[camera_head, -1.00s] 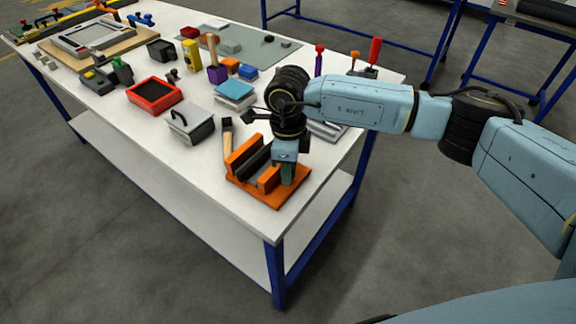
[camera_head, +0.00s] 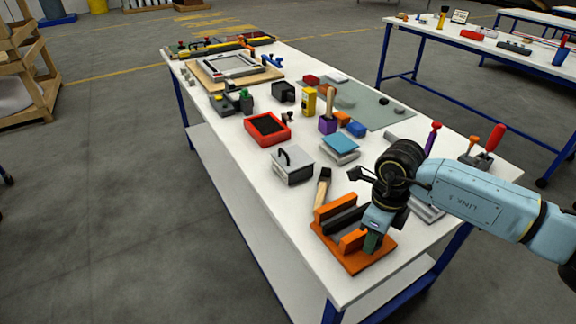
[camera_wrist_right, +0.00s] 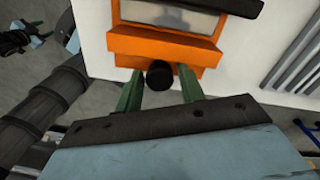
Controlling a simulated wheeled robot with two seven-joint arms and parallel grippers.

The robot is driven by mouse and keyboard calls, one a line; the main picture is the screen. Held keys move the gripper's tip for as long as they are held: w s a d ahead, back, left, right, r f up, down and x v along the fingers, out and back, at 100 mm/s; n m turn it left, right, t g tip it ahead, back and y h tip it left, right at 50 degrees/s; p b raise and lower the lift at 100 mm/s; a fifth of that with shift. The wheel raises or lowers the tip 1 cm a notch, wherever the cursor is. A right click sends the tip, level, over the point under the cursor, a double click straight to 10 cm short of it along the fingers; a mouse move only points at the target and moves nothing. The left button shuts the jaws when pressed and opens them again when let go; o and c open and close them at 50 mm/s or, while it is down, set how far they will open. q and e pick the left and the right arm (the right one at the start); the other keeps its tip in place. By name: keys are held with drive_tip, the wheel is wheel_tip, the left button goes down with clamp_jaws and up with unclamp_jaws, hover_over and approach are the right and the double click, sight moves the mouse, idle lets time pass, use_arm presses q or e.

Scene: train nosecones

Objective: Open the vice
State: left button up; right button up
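The vice (camera_head: 377,256) is an orange block with a dark slot, at the near right corner of the white table. In the right wrist view its orange end face (camera_wrist_right: 160,47) shows, with a round black knob (camera_wrist_right: 159,74) sticking out. My right gripper (camera_head: 371,242) points down at the near right end of the vice. In the right wrist view its green fingers (camera_wrist_right: 160,88) are apart, one on each side of the knob, with gaps visible.
A hammer (camera_head: 322,187) lies just behind the vice. A grey box with a handle (camera_head: 293,167), a red tray (camera_head: 267,129) and a blue-topped block (camera_head: 341,144) stand farther back. Upright tools (camera_head: 432,138) stand at the table's right side. The table's front edge is close to the vice.

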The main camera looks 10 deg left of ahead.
drive_tip(key=m+p, duration=0.7)
drive_tip(key=m, duration=0.2)
drive_tip(key=shift+d+r+m, duration=0.1)
drive_tip(key=shift+r+m, duration=0.05)
drive_tip(key=shift+m, duration=0.25)
drive_tip(key=shift+s+m+p, duration=0.1)
drive_tip(key=shift+m+p, duration=0.5)
drive_tip(key=shift+m, duration=0.1)
wheel_tip(320, 180, up, 13)
drive_tip(key=b, duration=0.1)
drive_tip(key=s+a+r+n+g+y, duration=0.1)
drive_tip(key=s+a+y, duration=0.25)
drive_tip(key=a, duration=0.35)
drive_tip(key=s+a+n+y, duration=0.1)
drive_tip(key=s+a+y, duration=0.1)
drive_tip(key=a+y, duration=0.35)
drive_tip(key=s+a+r+m+t+y, duration=0.1)
drive_tip(key=s+a+r+m+y, duration=0.1)
drive_tip(key=a+r+y, duration=0.5)
drive_tip(key=shift+s+r+m+y, duration=0.3)
drive_tip(key=shift+s+r+y, duration=0.3)
drive_tip(key=shift+r, duration=0.9)
drive_tip(key=shift+w+a, duration=0.1)
drive_tip(key=shift+a, duration=0.05)
